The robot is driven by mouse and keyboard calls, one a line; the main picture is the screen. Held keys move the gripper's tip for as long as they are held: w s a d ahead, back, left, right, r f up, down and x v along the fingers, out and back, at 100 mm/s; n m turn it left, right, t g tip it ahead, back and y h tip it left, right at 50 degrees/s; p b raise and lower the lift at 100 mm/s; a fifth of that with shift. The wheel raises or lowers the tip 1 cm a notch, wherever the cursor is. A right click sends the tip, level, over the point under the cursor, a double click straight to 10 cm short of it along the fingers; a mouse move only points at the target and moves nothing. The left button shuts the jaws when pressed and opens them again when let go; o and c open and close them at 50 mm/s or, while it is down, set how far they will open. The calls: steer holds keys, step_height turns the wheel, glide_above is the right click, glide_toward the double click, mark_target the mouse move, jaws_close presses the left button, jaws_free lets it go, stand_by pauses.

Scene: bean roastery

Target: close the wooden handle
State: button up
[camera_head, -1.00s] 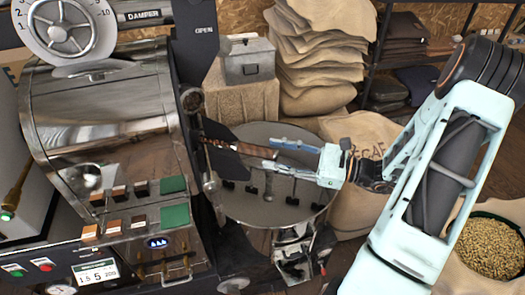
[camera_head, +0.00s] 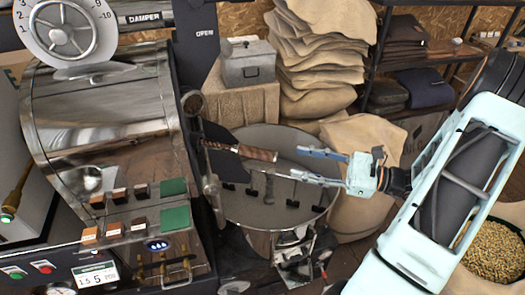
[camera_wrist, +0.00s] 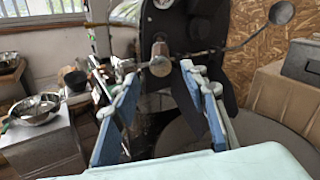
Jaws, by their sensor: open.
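The wooden handle (camera_head: 254,152) is a brown grip on a dark lever at the front of the steel roaster drum (camera_head: 100,110). It points right, roughly level, over the round cooling tray (camera_head: 275,213). My gripper (camera_head: 298,164) is open and empty, just right of the handle's free end, with a small gap between them in the head view. Its blue and pale fingers also show spread in the wrist view (camera_wrist: 158,85). In that view a brownish rounded part with metal fittings shows between the fingers; I cannot tell surely whether it is the handle.
A dark plate marked OPEN stands above the lever. Stacked sacks (camera_head: 318,50) and a grey lidded box (camera_head: 248,62) stand behind the tray. A sack of beans (camera_head: 495,250) is at the lower right, near my arm. Free air lies above the tray.

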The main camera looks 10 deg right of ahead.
stand_by(0.4)
steer(key=c, duration=0.5)
steer(key=shift+d+r+g+b, duration=0.1)
steer(key=shift+d+g+b, duration=0.1)
steer(key=shift+g+b, duration=0.2)
steer(key=shift+c, duration=1.1)
steer(key=shift+s+d+r+g+h+b, duration=0.15)
steer(key=shift+d+r+g+h+b, duration=0.4)
steer(key=shift+g+b, duration=0.25)
jaws_close()
steer(key=s+d+r+m+g+h+b, duration=0.2)
steer(key=s+d+r+m+h+b, duration=0.15)
steer(key=r+h+b, duration=0.35)
steer(key=p, duration=0.2)
glide_toward(278, 155)
steer(key=shift+n+y, duration=0.25)
steer(key=shift+y, duration=0.1)
steer(key=shift+d+x, duration=0.2)
steer(key=shift+x, duration=3.2)
